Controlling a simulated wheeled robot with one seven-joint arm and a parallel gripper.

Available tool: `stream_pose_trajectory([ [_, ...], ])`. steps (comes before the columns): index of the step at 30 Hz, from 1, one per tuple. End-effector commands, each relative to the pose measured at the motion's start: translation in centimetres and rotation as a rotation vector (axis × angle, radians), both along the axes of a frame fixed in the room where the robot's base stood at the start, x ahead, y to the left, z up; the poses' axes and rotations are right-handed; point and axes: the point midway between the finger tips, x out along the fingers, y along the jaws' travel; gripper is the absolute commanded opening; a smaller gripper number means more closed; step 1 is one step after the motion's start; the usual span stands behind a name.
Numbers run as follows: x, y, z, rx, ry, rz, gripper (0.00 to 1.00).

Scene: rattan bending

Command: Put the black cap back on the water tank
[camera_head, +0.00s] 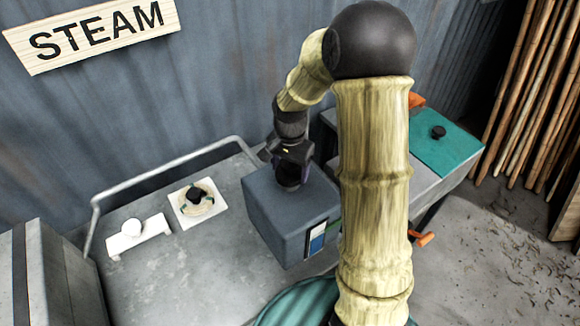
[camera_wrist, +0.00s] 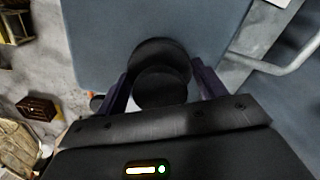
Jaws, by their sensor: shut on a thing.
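The water tank (camera_head: 282,222) is a blue-grey box with a small light and blue gauge panel on its front. It stands on the grey bench, and its top also fills much of the wrist view (camera_wrist: 95,40). My gripper (camera_head: 290,183) points down at the tank's top. In the wrist view my gripper (camera_wrist: 160,86) is shut on the black cap (camera_wrist: 161,90), with one finger on each side. Another dark round shape shows just behind the cap there; whether it is part of the cap or the tank's opening I cannot tell. Whether the cap touches the tank is hidden.
The grey bench (camera_head: 180,265) has a metal rail (camera_head: 165,178) behind. A white tile (camera_head: 199,204) with a ring and black knob, and a white bracket (camera_head: 138,237), lie left of the tank. A teal plate (camera_head: 450,146) with a black knob is at right.

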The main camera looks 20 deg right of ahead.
Motion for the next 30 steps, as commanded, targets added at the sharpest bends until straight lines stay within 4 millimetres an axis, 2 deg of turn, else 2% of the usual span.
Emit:
stream_pose_trajectory([
  [30, -0.01, 0.01, -1.04, 0.000, 0.000, 0.000, 0.44],
])
